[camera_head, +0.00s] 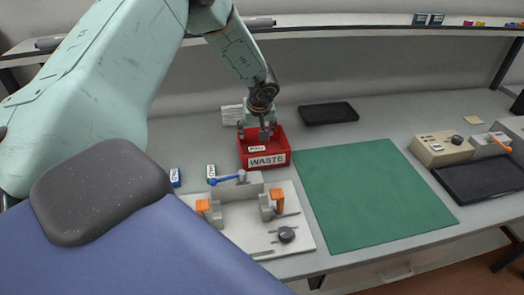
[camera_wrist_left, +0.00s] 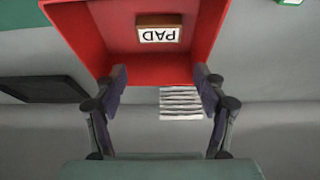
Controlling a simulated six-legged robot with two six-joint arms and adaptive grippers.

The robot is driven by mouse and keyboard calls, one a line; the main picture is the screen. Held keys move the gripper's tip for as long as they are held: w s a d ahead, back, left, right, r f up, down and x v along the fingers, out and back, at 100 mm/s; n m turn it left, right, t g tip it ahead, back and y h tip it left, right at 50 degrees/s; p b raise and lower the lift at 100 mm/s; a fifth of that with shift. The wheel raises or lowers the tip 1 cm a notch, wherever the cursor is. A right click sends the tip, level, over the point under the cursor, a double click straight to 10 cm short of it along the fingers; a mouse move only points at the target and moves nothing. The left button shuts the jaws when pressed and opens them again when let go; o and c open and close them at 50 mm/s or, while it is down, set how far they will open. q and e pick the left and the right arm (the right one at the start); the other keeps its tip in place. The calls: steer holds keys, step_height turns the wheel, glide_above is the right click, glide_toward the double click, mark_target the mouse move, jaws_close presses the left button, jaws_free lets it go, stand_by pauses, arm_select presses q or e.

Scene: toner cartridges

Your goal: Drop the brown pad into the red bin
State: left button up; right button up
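The red bin (camera_head: 244,159), labelled WASTE, stands on the grey bench in the head view. It also fills the top middle of the left wrist view (camera_wrist_left: 120,62). The brown pad (camera_wrist_left: 159,20), with a white PAD label on top, lies inside the bin, apart from my fingers. Its pale label shows over the bin's front wall in the head view (camera_head: 257,148). My left gripper (camera_head: 256,132) is over the bin, pointing down. In the left wrist view my left gripper (camera_wrist_left: 160,78) has its fingers spread wide with nothing between them. My right gripper is in neither view.
A grey fixture with orange blocks (camera_head: 278,197) stands in front of the bin. A green mat (camera_head: 370,195) lies to its right and a black tray (camera_head: 328,113) behind. A shelf (camera_head: 400,27) runs above.

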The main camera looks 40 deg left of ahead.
arm_select(q)
steer(key=shift+o, duration=0.6)
steer(key=shift+w+d, duration=0.1)
steer(key=shift+r, duration=0.35)
steer(key=v, duration=1.1)
